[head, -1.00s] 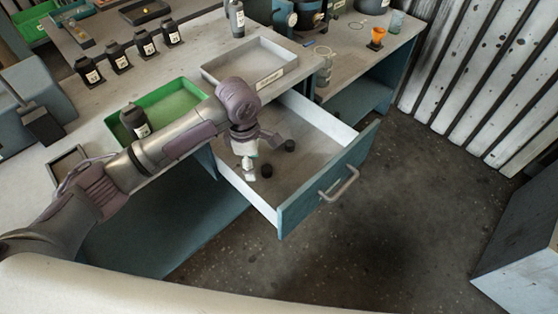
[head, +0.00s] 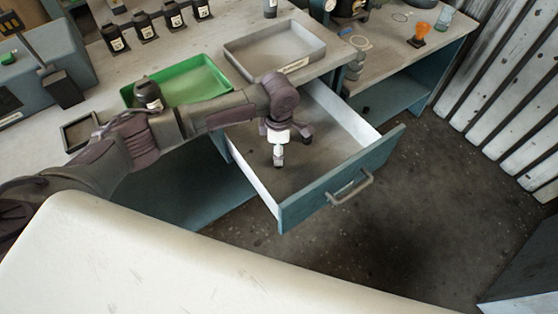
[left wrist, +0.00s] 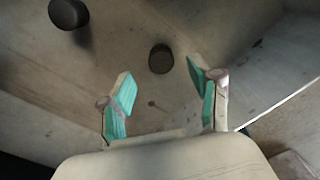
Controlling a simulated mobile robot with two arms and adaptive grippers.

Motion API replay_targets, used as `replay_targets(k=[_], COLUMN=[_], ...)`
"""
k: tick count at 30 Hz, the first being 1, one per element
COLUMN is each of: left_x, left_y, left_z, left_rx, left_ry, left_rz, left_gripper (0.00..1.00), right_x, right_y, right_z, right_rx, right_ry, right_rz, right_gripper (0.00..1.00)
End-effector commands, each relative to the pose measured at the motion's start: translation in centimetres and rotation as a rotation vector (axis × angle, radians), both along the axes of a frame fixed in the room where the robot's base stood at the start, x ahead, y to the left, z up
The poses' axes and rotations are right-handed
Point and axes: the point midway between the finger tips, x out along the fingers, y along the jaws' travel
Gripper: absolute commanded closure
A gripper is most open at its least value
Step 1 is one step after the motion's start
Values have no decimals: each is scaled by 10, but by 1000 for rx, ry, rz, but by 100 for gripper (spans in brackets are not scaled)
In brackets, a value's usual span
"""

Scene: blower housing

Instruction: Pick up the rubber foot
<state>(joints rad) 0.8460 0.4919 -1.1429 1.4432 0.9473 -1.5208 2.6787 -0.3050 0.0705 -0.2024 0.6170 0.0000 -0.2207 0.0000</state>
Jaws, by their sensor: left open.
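Two dark, round rubber feet lie apart on the floor of the open drawer (head: 330,165). In the left wrist view, one rubber foot (left wrist: 161,58) is beyond the fingertips, roughly in line with the gap between them. The other rubber foot (left wrist: 68,13) is at the upper left edge. My left gripper (left wrist: 163,88) is open and empty, its teal-padded fingers spread. In the head view, my left gripper (head: 290,155) points down into the drawer, and I cannot clearly make out the feet around it. My right gripper is not in view.
The drawer's side walls and front panel with its handle (head: 350,188) surround the gripper.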

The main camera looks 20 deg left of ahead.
Motion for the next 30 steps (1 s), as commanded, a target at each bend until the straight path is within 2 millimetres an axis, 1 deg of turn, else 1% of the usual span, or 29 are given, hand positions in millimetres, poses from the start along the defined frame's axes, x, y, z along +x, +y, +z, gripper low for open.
replay_targets(k=[3,9,13,18,19,28,30], left_x=[-1,-2,-2,-2,-2,-2,-2], left_y=[2,2,3,2,2,2,2], left_z=[-15,-44,-50,-50,-50,-50,-50], left_rx=[3,1,1,1,1,1,1], left_ry=[3,2,0,1,1,1,1], left_rz=[0,0,-1,-1,-1,-1,-1], left_gripper=[37,37,37,37,39,89,91], right_x=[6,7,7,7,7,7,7], right_y=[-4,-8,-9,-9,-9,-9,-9], right_z=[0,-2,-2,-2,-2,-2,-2], right_rx=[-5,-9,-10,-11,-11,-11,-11], right_ry=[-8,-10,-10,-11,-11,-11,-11], right_rz=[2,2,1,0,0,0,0], right_gripper=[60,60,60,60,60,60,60])
